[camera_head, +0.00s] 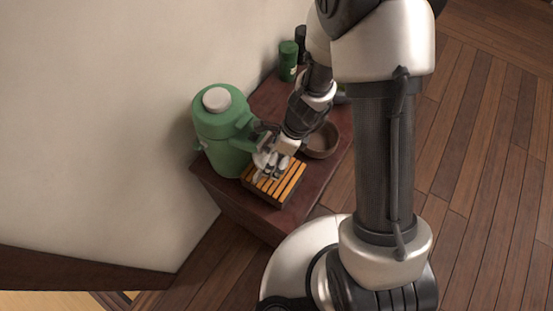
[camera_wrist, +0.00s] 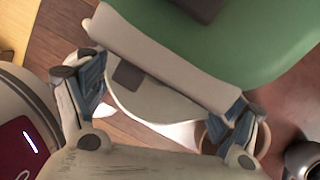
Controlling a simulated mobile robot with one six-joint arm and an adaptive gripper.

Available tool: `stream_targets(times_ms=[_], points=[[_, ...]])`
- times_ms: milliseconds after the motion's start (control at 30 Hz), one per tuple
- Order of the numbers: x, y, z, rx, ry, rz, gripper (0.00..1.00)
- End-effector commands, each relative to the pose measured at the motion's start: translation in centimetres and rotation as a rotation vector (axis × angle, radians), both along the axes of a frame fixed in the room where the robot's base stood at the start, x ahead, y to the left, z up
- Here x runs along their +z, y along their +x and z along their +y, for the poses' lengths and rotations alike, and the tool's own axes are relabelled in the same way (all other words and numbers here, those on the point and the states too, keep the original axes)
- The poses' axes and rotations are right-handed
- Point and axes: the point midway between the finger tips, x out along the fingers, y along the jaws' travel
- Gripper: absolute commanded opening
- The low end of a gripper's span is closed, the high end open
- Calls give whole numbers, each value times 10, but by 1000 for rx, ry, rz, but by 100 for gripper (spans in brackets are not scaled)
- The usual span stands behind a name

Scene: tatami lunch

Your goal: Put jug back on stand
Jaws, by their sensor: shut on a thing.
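The green jug (camera_head: 218,128) with a pale round cap is at the left end of the low dark-red table, beside the wall. The slatted wooden stand (camera_head: 284,186) lies just to its right and in front. My gripper (camera_head: 267,162) is at the jug's right side, above the stand's back part. In the wrist view my gripper (camera_wrist: 165,102) has its fingers on the two ends of a pale part (camera_wrist: 165,60) next to the green body (camera_wrist: 240,40). The jug's base is partly hidden, so I cannot tell whether it touches the table.
A brown bowl (camera_head: 325,146) stands behind the stand, close to my forearm. A green canister (camera_head: 288,62) and a dark one (camera_head: 300,38) stand at the table's far end. The wall (camera_head: 100,130) closes off the left. Open wooden floor (camera_head: 480,150) lies to the right.

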Motion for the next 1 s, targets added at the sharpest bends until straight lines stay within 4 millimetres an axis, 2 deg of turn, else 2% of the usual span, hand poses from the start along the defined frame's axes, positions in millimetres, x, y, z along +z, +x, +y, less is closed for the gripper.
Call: stream_targets(times_ms=[33, 133, 500, 533, 767, 1000], points=[[-13, 0, 0, 1, 0, 2, 50], [-25, 0, 0, 0, 0, 1, 50], [-28, 0, -1, 1, 0, 0, 50], [-27, 0, -1, 1, 0, 0, 85], [-27, 0, -1, 1, -1, 0, 100], [-27, 0, -1, 1, -1, 0, 100]])
